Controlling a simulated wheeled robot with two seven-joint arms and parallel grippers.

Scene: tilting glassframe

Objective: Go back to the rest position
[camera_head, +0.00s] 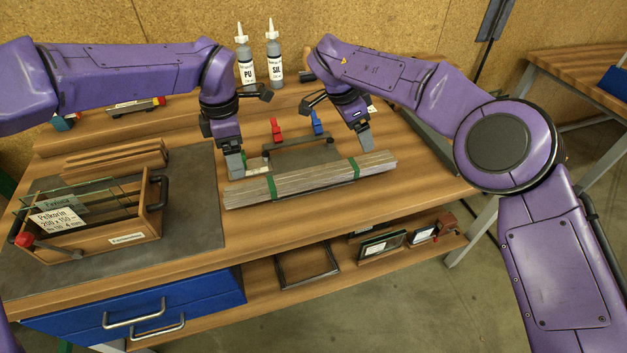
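My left gripper (236,167) points down at the left end of a bundle of grey strips (310,178) with green straps. My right gripper (366,141) points down near the back of the bundle's right part. Both tips overlap or nearly meet the bundle's edge in the picture. I cannot tell whether they touch it or whether their fingers are open. The bundle lies along the front of the wooden workbench (330,215). Both arms reach forward over the bench.
A wooden crate (125,245) with glass panes stands at the left on a grey mat (190,225). A red clamp (277,130) and a blue clamp (317,123) stand behind the bundle. Two bottles (274,55) stand at the back. Blue drawers (150,310) are below.

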